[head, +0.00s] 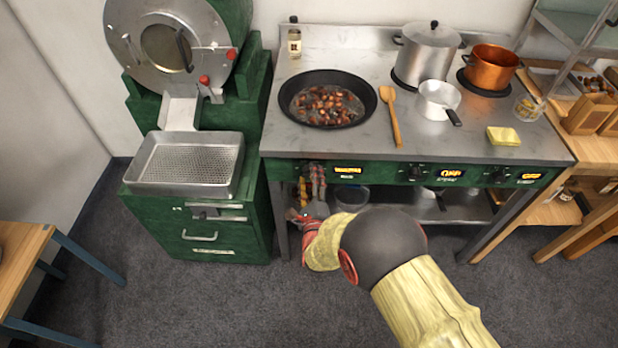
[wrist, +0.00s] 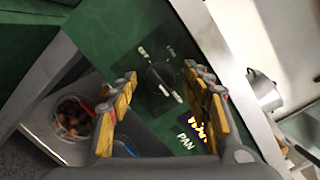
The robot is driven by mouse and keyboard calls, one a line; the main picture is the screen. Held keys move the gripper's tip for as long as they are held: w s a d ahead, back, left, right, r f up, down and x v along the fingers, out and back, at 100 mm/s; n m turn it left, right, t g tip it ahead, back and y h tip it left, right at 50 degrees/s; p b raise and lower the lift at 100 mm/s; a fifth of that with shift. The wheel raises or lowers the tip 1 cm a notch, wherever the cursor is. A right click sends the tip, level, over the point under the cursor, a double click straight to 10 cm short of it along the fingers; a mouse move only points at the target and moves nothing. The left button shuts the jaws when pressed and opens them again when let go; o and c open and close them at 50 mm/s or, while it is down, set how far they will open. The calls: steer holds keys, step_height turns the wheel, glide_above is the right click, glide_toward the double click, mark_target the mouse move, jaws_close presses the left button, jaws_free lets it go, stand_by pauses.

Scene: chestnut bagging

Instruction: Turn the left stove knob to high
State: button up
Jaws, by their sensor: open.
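The left stove knob (wrist: 160,76) is a dark round knob on the green front panel, seen in the wrist view beside a lit display and the word PAN. A pale pointer on it slants toward the lower right of that view. In the head view my gripper (head: 312,182) is at the panel's left end and hides this knob.
A black pan of chestnuts (head: 327,98) sits on the stove above the panel. A wooden spoon (head: 393,118), small saucepan (head: 438,100), steel pot (head: 427,55) and copper pot (head: 490,68) stand further right. A green roaster cabinet (head: 205,232) with a perforated tray (head: 187,163) borders the left.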

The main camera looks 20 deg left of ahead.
steer(key=v, duration=1.1)
steer(key=shift+s, duration=0.35)
steer(key=shift+d, duration=0.15)
